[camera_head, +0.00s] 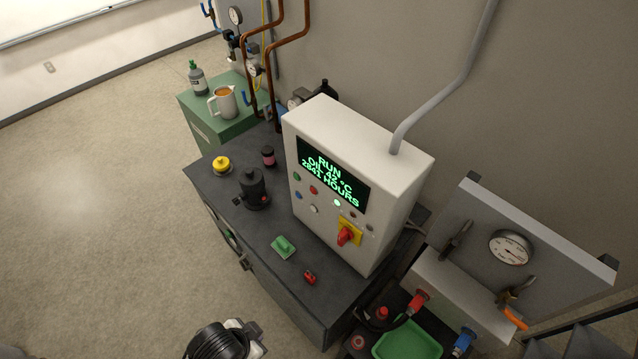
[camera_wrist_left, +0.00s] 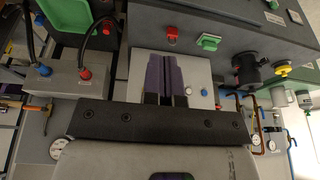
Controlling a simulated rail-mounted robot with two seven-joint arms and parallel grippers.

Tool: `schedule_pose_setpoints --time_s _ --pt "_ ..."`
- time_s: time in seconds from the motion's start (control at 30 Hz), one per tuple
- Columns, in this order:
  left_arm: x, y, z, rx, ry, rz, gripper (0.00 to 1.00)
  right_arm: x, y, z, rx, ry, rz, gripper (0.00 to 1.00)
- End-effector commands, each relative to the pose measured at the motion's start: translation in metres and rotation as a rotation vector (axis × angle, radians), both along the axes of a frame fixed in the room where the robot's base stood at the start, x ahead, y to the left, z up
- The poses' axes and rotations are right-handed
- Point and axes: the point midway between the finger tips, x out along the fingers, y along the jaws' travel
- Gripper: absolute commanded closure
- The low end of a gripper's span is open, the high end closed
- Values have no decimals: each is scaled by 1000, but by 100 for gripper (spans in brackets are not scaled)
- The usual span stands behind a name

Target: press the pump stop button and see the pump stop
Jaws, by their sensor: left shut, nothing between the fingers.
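The pale control box (camera_head: 360,165) stands on the dark bench. Its screen (camera_head: 333,175) reads RUN, OIL 42 °C, 2841 HOURS in green. I cannot read any label naming the pump stop. In the left wrist view my left gripper (camera_wrist_left: 165,65) is shut and empty, its purple fingers covering part of the box. In the head view part of it shows at the bottom edge, apart from the box. My right gripper is not in view.
A red rotary switch (camera_head: 346,235) on a yellow plate sits low on the box. A green block (camera_head: 284,246), a small red item (camera_head: 310,278) and a black fitting (camera_head: 252,190) stand on the bench before it. A gauge panel (camera_head: 540,240) stands to the right.

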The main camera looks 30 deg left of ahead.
Motion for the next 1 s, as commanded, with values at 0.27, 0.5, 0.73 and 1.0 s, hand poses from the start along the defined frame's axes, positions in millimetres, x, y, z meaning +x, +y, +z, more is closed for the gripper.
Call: schedule_pose_setpoints --time_s 0.27,0.5,0.73,1.0 --pt "-1 -3 -1 -10 6 3 100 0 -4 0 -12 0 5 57" --pt "41 22 -27 182 -76 -94 100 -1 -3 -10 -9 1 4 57" --pt "149 83 -54 731 -229 -384 100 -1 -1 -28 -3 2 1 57" --pt "259 137 -40 1401 -244 -743 100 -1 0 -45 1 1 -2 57"
